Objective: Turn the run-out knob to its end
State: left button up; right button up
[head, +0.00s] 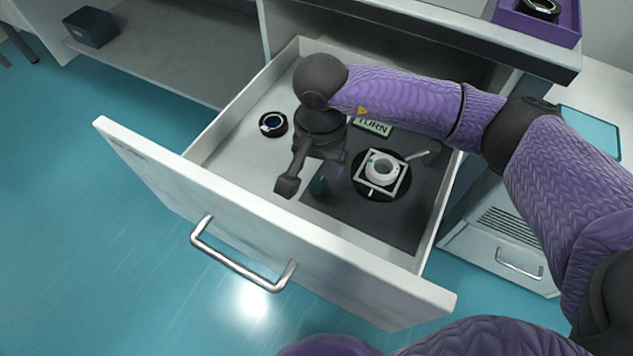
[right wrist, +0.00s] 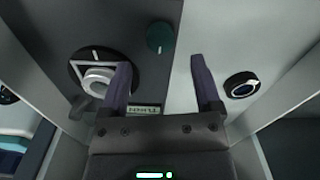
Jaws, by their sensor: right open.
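The drawer (head: 145,165) is pulled open. On its dark mat (head: 385,225) sits a white ring-shaped knob (head: 381,169) inside a thin square frame on a black disc; it also shows in the right wrist view (right wrist: 97,82). I cannot tell for certain that it is the run-out knob. A label (head: 374,126) reading "TURN" lies behind it. My right gripper (head: 325,165) hangs over the drawer, left of the white knob and apart from it. In the right wrist view its jaws (right wrist: 160,64) are open and empty. My left gripper is out of view.
A small green round piece (head: 318,186) is close by the right gripper, beyond its fingertips in the wrist view (right wrist: 160,37). A black ring with a blue centre (head: 273,124) lies at the drawer's left. The drawer walls and the counter edge (head: 470,45) bound the space.

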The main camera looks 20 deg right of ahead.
aim_at(319, 183)
notch_tip(319, 183, down, 4)
jog(key=shift+f+b, duration=0.15)
jog(key=shift+b, duration=0.65)
jog(key=shift+f, duration=0.4)
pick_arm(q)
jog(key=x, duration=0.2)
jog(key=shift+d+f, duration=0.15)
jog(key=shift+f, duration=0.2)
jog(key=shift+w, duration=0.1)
pick_arm(e)
jog(key=shift+r, duration=0.1)
jog(key=c, duration=0.3)
grip_shut()
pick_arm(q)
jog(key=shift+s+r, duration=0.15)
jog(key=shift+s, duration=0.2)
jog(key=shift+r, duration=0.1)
